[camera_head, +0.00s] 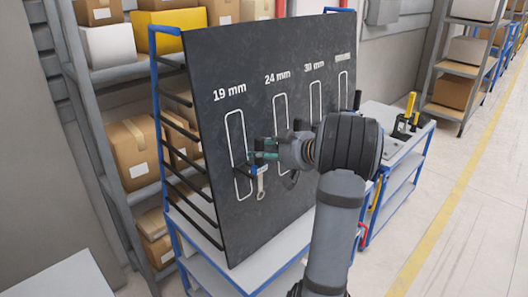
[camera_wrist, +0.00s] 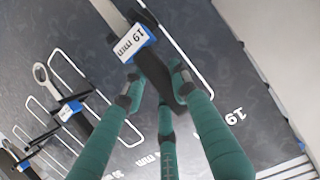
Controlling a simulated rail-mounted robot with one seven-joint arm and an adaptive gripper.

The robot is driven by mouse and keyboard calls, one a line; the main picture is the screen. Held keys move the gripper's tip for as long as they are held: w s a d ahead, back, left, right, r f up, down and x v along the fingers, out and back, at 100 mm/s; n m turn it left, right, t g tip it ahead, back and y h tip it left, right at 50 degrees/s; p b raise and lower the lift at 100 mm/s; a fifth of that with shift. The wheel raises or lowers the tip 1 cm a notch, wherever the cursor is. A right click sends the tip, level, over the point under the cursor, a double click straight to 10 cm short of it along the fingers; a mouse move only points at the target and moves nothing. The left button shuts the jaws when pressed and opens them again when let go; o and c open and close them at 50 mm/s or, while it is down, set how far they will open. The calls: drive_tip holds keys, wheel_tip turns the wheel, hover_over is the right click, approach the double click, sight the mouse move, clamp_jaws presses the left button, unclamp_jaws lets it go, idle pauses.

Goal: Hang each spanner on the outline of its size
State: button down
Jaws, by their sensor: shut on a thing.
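In the head view my gripper (camera_head: 253,156) is at the lower part of the 19 mm outline, with the tagged spanner (camera_head: 258,184) hanging down below the fingers. Whether it touches a hook is unclear. Another spanner (camera_wrist: 41,75) with a ring end and a blue-edged tag is on the board beside it, by a neighbouring outline.
The black board (camera_head: 228,235) carries outlines marked 19 mm, 24 mm, 30 mm and one unreadable label. My arm hides part of its right side. A side table (camera_head: 400,140) with yellow-handled tools stands at right. Shelves of boxes (camera_head: 132,153) stand behind the board. The right floor is clear.

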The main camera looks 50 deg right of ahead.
drive_tip(key=shift+w+d+p, duration=0.2)
drive_tip(key=shift+w+p, duration=0.2)
drive_tip(key=shift+w, duration=0.9)
drive_tip(key=shift+r+p, duration=0.1)
drive_tip(key=shift+p, duration=0.3)
drive_tip(key=shift+f+b, duration=0.45)
drive_tip(key=shift+f, duration=0.45)
idle(0.7)
drive_tip(key=c, duration=1.3)
unclamp_jaws()
drive_tip(key=shift+f, duration=0.1)
drive_tip(key=v, duration=1.2)
